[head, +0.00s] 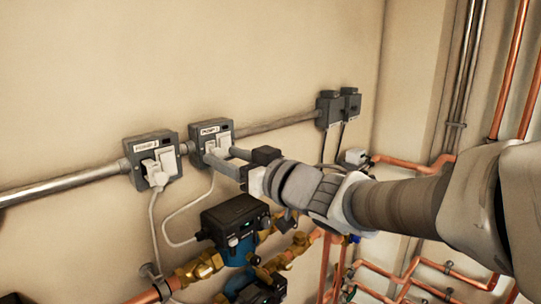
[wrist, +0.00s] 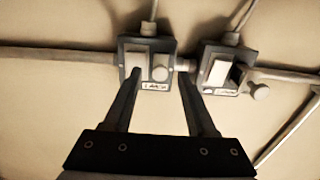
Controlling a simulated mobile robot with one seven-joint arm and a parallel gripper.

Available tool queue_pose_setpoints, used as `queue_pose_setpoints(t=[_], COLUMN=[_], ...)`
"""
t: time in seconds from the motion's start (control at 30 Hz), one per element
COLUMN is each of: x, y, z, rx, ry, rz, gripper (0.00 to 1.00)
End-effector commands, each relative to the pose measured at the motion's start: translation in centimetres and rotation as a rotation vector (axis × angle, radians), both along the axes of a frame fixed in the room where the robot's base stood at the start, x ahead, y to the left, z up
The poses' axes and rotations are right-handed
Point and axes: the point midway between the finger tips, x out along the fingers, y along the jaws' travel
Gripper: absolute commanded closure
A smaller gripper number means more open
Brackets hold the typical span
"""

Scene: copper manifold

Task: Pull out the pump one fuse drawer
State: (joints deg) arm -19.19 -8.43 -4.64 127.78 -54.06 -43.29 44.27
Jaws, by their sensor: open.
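Two grey switch boxes are on the wall. The right one in the head view, the pump one box (head: 196,132), has a small label that seems to read PUMP 1; it is the left box in the upside-down wrist view (wrist: 126,45). My gripper (head: 222,161) is open at this box. In the wrist view its fingertips (wrist: 158,75) straddle the box's face, with nothing held. Contact cannot be told.
The second box (head: 133,148) has a pale knob (wrist: 260,92) standing out beside it. Metal conduit (head: 70,192) joins the boxes. White cables hang below. A pump with a black head (head: 232,214) and brass fittings lies under my gripper. Copper pipes (head: 410,167) run at right.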

Motion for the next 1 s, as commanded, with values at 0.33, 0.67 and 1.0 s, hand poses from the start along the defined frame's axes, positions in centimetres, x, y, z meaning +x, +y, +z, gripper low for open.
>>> queue_pose_setpoints(t=[0.33,0.67,1.0], x=[0.99,0.98,0.97], y=[1.18,1.14,1.13], z=[-0.01,-0.01,-0.01], rx=[0.000,0.001,0.001], ry=[0.000,0.001,0.001], rz=[0.000,0.000,0.000], gripper=[0.43,0.75,1.00])
